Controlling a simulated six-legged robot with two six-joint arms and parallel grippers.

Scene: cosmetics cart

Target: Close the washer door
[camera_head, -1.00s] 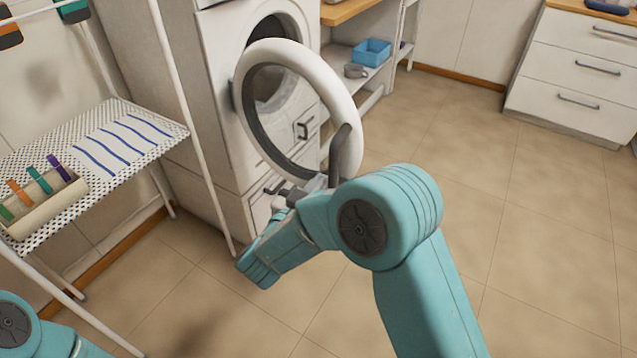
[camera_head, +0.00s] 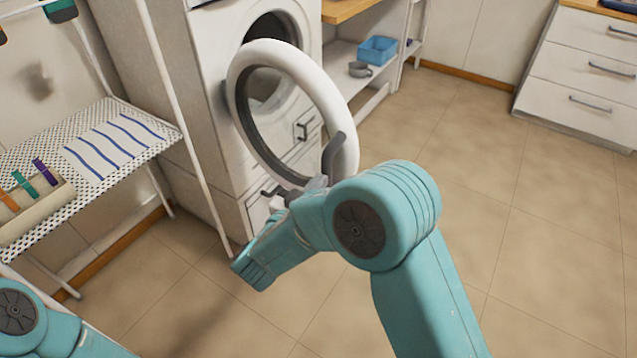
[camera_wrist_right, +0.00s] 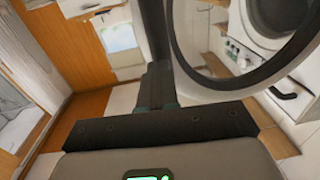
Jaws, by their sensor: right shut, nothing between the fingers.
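The washer (camera_head: 208,75) is white and stands at the back left, its round opening facing me. Its round door (camera_head: 345,112), a white ring with a dark inner rim, stands swung open towards me. A dark grey handle (camera_head: 333,155) sits on the door's free side. My right gripper (camera_head: 312,186) is shut and empty, close by the door's lower edge below the handle; I cannot tell whether it touches. In the right wrist view, the shut fingers (camera_wrist_right: 160,85) are beside the door's dark rim (camera_wrist_right: 215,88). My left gripper is out of view.
A drying rack (camera_head: 150,150) with a striped cloth and a box of coloured pegs stands at the left. A shelf with a blue basket (camera_head: 377,50) is beyond the washer. White drawers (camera_head: 575,80) stand at the back right. The floor at the right is clear.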

